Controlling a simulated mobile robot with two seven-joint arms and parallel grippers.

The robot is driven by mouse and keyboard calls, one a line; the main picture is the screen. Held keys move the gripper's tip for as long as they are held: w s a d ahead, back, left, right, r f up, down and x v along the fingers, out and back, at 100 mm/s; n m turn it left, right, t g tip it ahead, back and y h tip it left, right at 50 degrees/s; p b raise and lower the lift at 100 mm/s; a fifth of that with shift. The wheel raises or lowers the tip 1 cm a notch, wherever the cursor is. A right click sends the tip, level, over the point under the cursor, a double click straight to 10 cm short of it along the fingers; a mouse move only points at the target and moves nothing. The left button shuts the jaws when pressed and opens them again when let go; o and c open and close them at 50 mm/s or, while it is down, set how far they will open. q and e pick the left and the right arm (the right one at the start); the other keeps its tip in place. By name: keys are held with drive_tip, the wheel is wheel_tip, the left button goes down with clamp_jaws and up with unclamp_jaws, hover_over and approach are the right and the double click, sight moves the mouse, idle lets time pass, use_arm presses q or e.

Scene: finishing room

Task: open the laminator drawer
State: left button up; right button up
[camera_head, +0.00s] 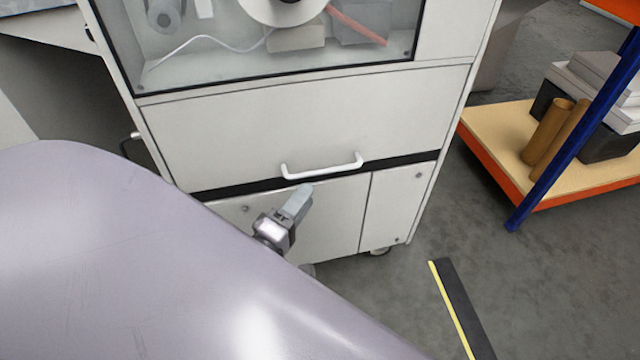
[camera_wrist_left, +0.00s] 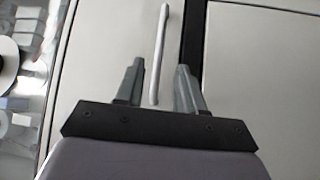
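The laminator (camera_head: 440,90) is a large light-grey cabinet with a glazed top section. Its wide drawer front (camera_head: 230,130) looks flush with the cabinet, above a black strip. A white bar handle (camera_head: 322,168) sits along the drawer's lower edge, and it also shows in the left wrist view (camera_wrist_left: 161,45). My left gripper (camera_head: 297,202) is just below and left of the handle in the head view. In the left wrist view its two grey fingers (camera_wrist_left: 159,68) are apart, with the handle seen between them. I cannot tell how much depth separates them. My right gripper is out of view.
Lower panels (camera_head: 395,205) sit under the drawer, with a caster at the floor. An orange-edged shelf (camera_head: 480,150) with tubes and boxes stands at the right, with a blue post. A black and yellow strip (camera_head: 462,310) lies on the otherwise bare floor (camera_head: 540,290).

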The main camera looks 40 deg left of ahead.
use_arm(q)
drive_tip(key=w, duration=0.4)
drive_tip(key=w+r, duration=0.1)
drive_tip(key=w, duration=0.2)
drive_tip(key=shift+a+b, duration=0.25)
drive_tip(key=shift+b, duration=0.15)
clamp_jaws()
